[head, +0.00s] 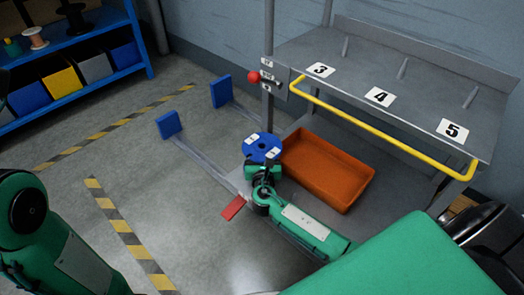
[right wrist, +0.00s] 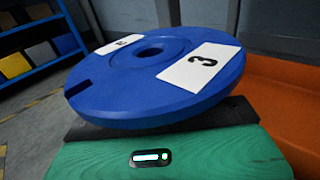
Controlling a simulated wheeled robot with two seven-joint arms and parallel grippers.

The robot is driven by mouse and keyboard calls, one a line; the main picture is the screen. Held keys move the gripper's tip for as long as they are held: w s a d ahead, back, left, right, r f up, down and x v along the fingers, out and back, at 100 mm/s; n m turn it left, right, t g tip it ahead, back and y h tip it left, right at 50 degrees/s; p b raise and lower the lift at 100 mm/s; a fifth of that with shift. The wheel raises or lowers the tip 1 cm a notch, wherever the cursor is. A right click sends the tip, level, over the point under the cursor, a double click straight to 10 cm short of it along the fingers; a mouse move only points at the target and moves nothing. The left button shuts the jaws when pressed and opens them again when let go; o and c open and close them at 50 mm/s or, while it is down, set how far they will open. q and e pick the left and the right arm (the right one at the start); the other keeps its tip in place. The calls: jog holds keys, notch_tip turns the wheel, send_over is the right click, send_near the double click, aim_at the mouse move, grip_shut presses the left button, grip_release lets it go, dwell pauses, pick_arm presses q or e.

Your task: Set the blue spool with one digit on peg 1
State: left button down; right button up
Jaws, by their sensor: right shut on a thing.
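A blue spool (head: 262,148) with a centre hole is held by my right gripper (head: 263,166), above the floor beside the orange tray. In the right wrist view the spool (right wrist: 150,85) fills the middle, slightly tilted, its flat face up. One white label on it reads 3; a second, smaller in view, is hard to read. The gripper's dark jaws (right wrist: 160,118) are shut on its near edge, mostly hidden under it. Pegs marked 3 (head: 345,47), 4 (head: 402,68) and 5 (head: 470,97) stand bare on the grey bench. No peg marked 1 is seen. My left gripper is out of view.
An orange tray (head: 328,178) sits right of the spool, below the bench (head: 420,105) with its yellow rail (head: 385,128). A red ball knob (head: 254,76) is on the post. A blue shelf (head: 75,40) with bins and spools stands far left.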

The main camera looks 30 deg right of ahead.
jog(key=shift+w+r+p, duration=0.1)
jog(key=shift+r+p, duration=0.25)
dwell(0.4)
jog(key=shift+f, duration=0.15)
jog(key=shift+f+b, duration=0.8)
jog(key=shift+f, duration=0.6)
dwell(0.5)
jog(key=shift+f, duration=0.15)
jog(key=shift+f+b, duration=0.6)
jog(key=shift+f, duration=0.75)
jog(key=shift+f, duration=0.35)
dwell(0.7)
